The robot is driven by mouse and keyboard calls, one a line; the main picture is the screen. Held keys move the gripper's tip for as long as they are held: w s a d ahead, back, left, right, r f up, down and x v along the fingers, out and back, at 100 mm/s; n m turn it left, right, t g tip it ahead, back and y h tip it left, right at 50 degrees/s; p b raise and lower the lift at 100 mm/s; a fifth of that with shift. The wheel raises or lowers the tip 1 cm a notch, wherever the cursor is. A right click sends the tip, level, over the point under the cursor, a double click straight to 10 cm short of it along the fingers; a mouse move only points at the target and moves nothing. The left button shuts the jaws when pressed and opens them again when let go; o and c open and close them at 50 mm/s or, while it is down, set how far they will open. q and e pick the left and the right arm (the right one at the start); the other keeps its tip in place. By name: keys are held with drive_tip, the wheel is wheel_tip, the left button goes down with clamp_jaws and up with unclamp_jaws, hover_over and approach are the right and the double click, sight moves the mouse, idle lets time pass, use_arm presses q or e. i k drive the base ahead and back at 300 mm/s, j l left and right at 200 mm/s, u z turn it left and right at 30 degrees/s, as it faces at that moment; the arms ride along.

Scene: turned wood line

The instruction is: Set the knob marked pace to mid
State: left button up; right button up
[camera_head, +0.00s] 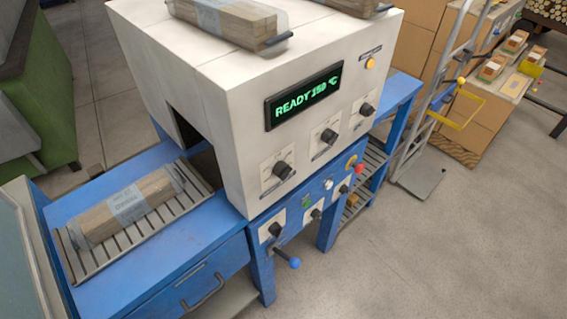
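A white machine (225,90) on a blue frame carries several black knobs. Three are on the white front: a left one (282,170), a middle one (329,136) and a right one (367,109), each on a pale scale plate. Three smaller ones are on the blue panel below: left (275,229), middle (316,214) and right (343,189). The labels are too small to read, so I cannot tell which knob is marked pace or its setting. Neither of my grippers is in view.
A lit display (304,95) reads READY and a temperature that looks like 150 °C. A red button (359,169) and a blue ball-ended lever (294,263) stick out in front. A wrapped wood bundle (130,207) lies on rollers. A hand truck (425,150) stands behind; the right floor is clear.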

sight(366, 110)
drive_tip(key=i+l+u, duration=0.1)
drive_tip(key=l, duration=0.5)
drive_tip(key=i+l+u, duration=0.1)
drive_tip(key=l, duration=0.55)
